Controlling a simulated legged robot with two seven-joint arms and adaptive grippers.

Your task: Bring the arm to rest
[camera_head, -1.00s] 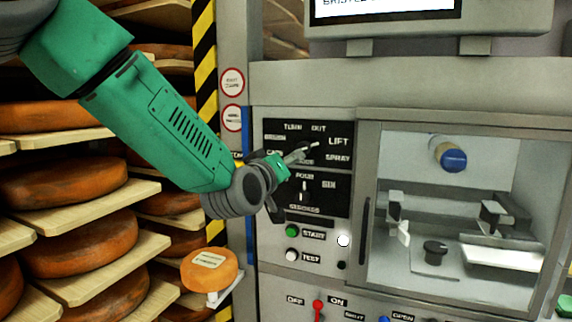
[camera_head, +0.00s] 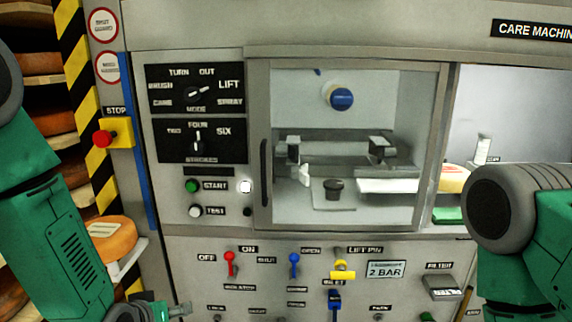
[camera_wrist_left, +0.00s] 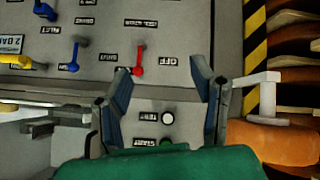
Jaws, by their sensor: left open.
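My left arm (camera_head: 62,235), green with a dark grey joint, hangs at the left of the head view. My left gripper (camera_head: 165,310) shows only partly at the bottom edge, low in front of the machine. In the left wrist view its two dark fingers (camera_wrist_left: 160,72) are spread apart with nothing between them. Behind them is the machine front, seen upside down. My right arm (camera_head: 515,220) shows at the right edge of the head view. Its gripper is out of the picture.
The machine's mode panel (camera_head: 195,88) and glass-fronted chamber (camera_head: 345,215) stand ahead. A red lever (camera_head: 230,262) and a blue lever (camera_head: 294,262) stick out below. A red stop button (camera_head: 102,138) and an orange cheese wheel (camera_head: 110,238) on a bracket are at left.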

